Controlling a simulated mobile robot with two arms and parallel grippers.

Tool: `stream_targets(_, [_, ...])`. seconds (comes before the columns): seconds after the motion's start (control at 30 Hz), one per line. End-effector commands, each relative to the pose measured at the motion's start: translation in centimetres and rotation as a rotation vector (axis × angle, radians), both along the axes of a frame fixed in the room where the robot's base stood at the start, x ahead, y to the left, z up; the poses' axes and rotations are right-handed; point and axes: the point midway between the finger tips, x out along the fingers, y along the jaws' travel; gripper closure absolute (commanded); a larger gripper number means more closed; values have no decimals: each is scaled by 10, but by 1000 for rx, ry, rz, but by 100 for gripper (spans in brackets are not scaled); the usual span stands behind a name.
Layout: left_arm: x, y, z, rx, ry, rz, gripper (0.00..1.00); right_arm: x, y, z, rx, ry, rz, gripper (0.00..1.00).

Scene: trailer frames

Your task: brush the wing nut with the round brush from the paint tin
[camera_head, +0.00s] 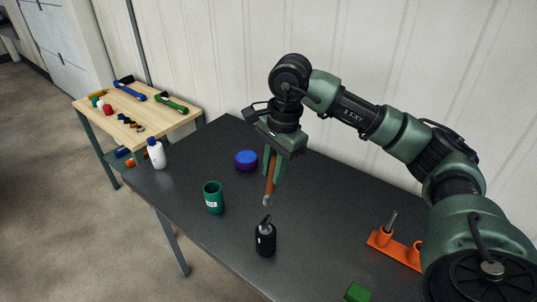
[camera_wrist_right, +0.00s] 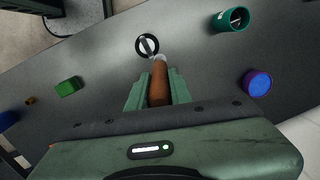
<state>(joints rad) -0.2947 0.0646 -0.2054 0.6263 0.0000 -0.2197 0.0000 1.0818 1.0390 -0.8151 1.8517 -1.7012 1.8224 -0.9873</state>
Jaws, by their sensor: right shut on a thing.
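My right gripper (camera_head: 272,162) is shut on a brown-handled tool, which looks like the round brush (camera_head: 269,182). It hangs nearly upright over the dark table, its pale grey end pointing down. The brush (camera_wrist_right: 159,85) also shows between the fingers in the right wrist view. The green tin (camera_head: 213,198), open at the top and with a white label, stands left of the brush; it looks like the paint tin. A black container (camera_head: 265,240) with an upright piece on top stands in front of the brush, apparently apart from it. I cannot make out the wing nut for certain. My left gripper is out of view.
A blue and purple round tub (camera_head: 246,160) stands behind the tin. A white bottle (camera_head: 156,154) is at the left edge. An orange holder (camera_head: 397,248) with a metal rod and a green block (camera_head: 357,292) are at the right. A wooden side table (camera_head: 155,112) holds tools.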

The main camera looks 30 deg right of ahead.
Motion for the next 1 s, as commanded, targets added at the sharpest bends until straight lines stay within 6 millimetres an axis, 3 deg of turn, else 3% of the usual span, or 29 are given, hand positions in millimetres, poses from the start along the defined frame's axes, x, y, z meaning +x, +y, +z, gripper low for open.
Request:
stream_targets(0.3, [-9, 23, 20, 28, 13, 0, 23, -5, 0, 31, 0, 3, -5, 100])
stream_targets(0.6, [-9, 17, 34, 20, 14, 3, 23, -9, 0, 55, -2, 4, -8, 100])
stream_targets(1.0, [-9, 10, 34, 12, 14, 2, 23, -10, 0, 56, -1, 5, -10, 100])
